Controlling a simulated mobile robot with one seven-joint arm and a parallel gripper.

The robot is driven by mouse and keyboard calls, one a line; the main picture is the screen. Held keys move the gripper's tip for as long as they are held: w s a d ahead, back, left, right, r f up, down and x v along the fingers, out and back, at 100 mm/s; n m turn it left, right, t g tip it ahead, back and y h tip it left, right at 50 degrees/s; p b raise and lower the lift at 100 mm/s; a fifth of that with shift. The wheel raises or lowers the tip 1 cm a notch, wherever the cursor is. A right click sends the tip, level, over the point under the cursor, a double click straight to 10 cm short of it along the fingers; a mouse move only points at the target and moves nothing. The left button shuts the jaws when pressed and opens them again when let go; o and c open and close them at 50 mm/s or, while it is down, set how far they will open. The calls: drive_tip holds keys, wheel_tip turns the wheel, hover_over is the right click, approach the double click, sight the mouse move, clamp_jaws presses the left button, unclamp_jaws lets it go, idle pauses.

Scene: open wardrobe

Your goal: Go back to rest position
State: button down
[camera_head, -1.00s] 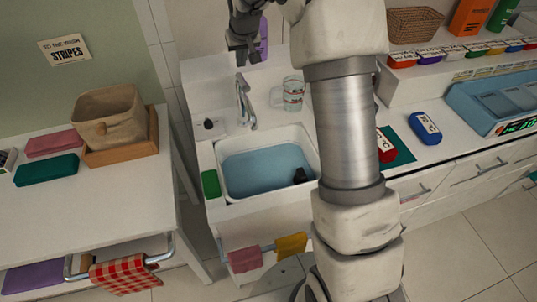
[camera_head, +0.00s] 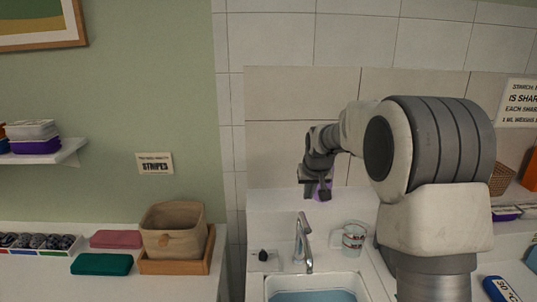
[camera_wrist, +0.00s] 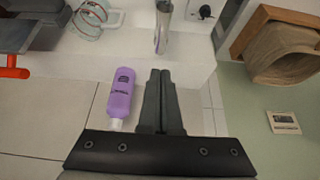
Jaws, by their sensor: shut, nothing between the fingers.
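My gripper (camera_wrist: 160,75) is shut and empty in the wrist view, its two fingers side by side. In the head view, my gripper (camera_head: 318,193) hangs from the bent arm, in front of the tiled wall and above the level of the faucet. A purple bottle (camera_wrist: 120,93) shows just left of the fingers in the wrist view, with a clear gap in the picture. In the head view the purple bottle is mostly hidden behind the gripper.
Below are the sink (camera_head: 315,283), faucet (camera_head: 303,243) and a glass measuring cup (camera_head: 354,238). Left of them, a woven basket (camera_head: 172,229) stands in a wooden tray (camera_head: 178,266). A wall shelf (camera_head: 45,155) juts in at far left.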

drive_tip(key=s+r, duration=0.5)
drive_tip(key=s, duration=0.5)
drive_tip(key=s+r, duration=0.5)
drive_tip(key=s, duration=0.5)
drive_tip(key=s+f, duration=0.2)
drive_tip(key=s, duration=1.7)
drive_tip(key=shift+f, duration=0.35)
drive_tip(key=shift+d, duration=0.1)
